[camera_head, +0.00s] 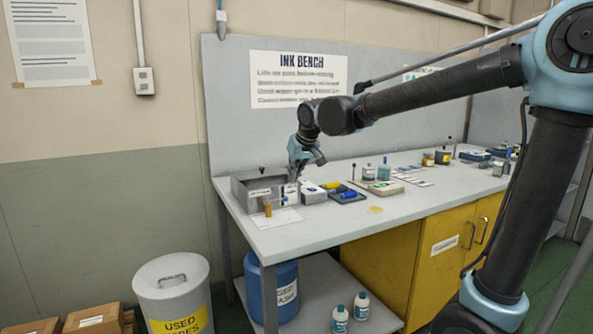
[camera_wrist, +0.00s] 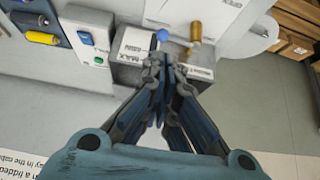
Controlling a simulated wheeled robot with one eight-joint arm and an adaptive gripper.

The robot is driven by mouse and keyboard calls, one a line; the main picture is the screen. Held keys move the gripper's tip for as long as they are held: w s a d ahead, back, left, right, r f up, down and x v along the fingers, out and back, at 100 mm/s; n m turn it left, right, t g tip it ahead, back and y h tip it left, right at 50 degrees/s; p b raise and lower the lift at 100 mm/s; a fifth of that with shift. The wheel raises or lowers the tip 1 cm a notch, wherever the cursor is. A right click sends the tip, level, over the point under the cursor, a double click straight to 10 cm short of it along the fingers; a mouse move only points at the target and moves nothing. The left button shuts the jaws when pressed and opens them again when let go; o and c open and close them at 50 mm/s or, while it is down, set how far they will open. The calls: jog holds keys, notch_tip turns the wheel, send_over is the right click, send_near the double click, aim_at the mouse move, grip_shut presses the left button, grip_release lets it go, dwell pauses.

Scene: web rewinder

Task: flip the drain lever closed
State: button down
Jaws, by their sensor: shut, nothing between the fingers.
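A grey metal box (camera_head: 246,196) stands at the left end of the ink bench, with a white label on its front. A small orange-brown upright piece (camera_head: 267,208) stands at its front; in the wrist view it is an orange cylinder (camera_wrist: 196,31) with brass parts near the box wall. A blue ball-shaped knob (camera_wrist: 162,35) shows beside it, just beyond my fingertips. I cannot tell which of the two is the drain lever's handle. My gripper (camera_wrist: 164,62) is shut and empty over the metal box, pointing down, and hides part of it; it also shows in the head view (camera_head: 294,178).
A small device (camera_head: 313,193) and a dark tray (camera_head: 348,196) with blue and yellow pieces stand right of the box. A white sheet (camera_head: 280,218) lies in front of it.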

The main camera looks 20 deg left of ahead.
aim_at(287, 198)
jog(key=x, duration=0.9)
jog(key=shift+w, duration=0.1)
jog(key=shift+w+a, duration=0.4)
jog(key=shift+w, duration=0.25)
jog(key=shift+s, duration=0.15)
